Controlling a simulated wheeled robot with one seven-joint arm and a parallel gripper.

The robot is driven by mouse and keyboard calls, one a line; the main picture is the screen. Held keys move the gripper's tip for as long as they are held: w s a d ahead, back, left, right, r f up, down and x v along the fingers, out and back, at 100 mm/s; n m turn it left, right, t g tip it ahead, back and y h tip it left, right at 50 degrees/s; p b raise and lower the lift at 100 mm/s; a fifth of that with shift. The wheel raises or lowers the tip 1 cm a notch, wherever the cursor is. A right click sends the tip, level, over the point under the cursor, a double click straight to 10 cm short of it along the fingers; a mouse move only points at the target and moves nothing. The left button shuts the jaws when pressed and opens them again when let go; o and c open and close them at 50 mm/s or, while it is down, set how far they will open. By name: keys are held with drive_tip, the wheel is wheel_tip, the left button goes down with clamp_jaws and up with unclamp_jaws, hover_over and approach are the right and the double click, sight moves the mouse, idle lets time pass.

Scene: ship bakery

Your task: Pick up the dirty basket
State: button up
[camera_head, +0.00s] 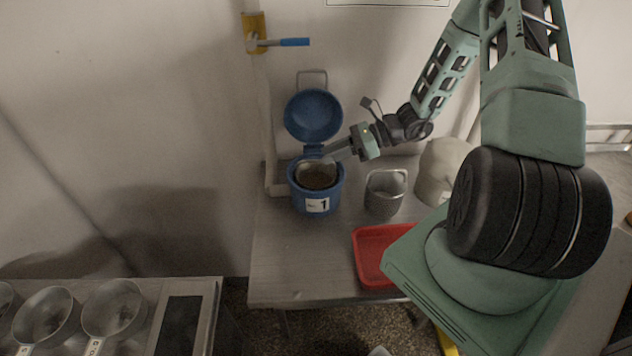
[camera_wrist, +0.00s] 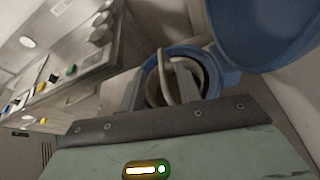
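The dirty basket (camera_head: 316,175), with brown contents, sits inside a blue container (camera_head: 318,200) labelled 1. The container's round blue lid (camera_head: 313,115) stands open behind it. My gripper (camera_head: 335,153) reaches in from the right, just above the container's rim. In the wrist view, the basket (camera_wrist: 186,76) shows inside the blue rim, with its looped handle (camera_wrist: 166,80) standing up. My gripper (camera_wrist: 165,90) appears open there, with fingers apart on either side of the handle. I cannot tell whether they touch it.
A clean-looking metal basket (camera_head: 385,192) stands on the metal table (camera_head: 275,255), right of the container. A red tray (camera_head: 372,245) lies at the front right. Pans (camera_head: 113,308) sit at lower left. A blue-handled wall valve (camera_head: 290,42) is above.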

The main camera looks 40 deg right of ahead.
sight(314, 161)
drive_tip(key=p+x, duration=0.3)
drive_tip(key=x, duration=0.1)
drive_tip(key=shift+f, duration=0.2)
drive_tip(key=shift+w+a+f, duration=0.25)
drive_tip(key=shift+a+f, duration=0.1)
drive_tip(key=shift+a, duration=0.05)
clamp_jaws()
